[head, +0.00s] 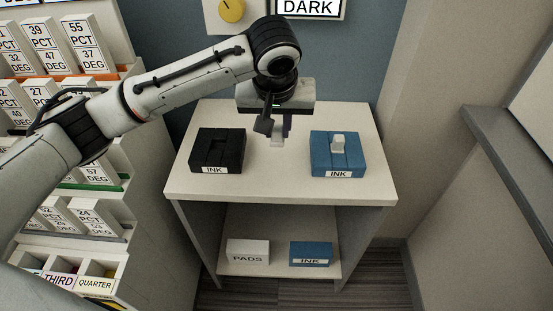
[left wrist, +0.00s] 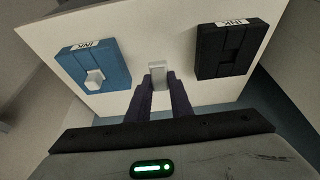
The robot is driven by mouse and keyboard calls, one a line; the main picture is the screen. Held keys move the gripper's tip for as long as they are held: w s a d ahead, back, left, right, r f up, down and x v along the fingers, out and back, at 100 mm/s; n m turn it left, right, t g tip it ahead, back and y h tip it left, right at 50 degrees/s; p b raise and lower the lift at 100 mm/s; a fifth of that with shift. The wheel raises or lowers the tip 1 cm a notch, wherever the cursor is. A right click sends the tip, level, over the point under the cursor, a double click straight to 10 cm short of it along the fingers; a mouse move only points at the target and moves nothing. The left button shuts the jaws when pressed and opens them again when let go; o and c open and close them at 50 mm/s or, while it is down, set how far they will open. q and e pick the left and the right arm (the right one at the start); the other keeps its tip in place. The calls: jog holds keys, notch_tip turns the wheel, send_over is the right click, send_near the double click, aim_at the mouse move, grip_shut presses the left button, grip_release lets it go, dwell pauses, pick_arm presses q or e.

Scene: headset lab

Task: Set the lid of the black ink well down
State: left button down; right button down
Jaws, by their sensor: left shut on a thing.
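The black ink well (head: 218,150) stands on the left part of the table top, with a dark recess in its middle and no pale knob on it. It also shows in the left wrist view (left wrist: 232,60). My left gripper (head: 280,132) is shut on a small pale lid (head: 277,141), between the black well and the blue ink well (head: 323,152). The lid also shows between the dark fingers in the left wrist view (left wrist: 157,72). I cannot tell whether its lower end touches the table. My right gripper is not in view.
The pale table top (head: 275,185) is bare between the wells and along its front. The blue well bears a pale knob. A white PADS box (head: 248,252) and a blue INK box (head: 310,254) sit on the lower shelf. A rack of cards stands at left.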

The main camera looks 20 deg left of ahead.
pick_arm(q)
notch_tip(320, 180, down, 8)
jog(key=shift+r+b, duration=0.15)
jog(key=shift+b, duration=0.2)
jog(key=c, duration=1.6)
grip_release()
jog(key=p+v, duration=0.1)
jog(key=v, duration=1.1)
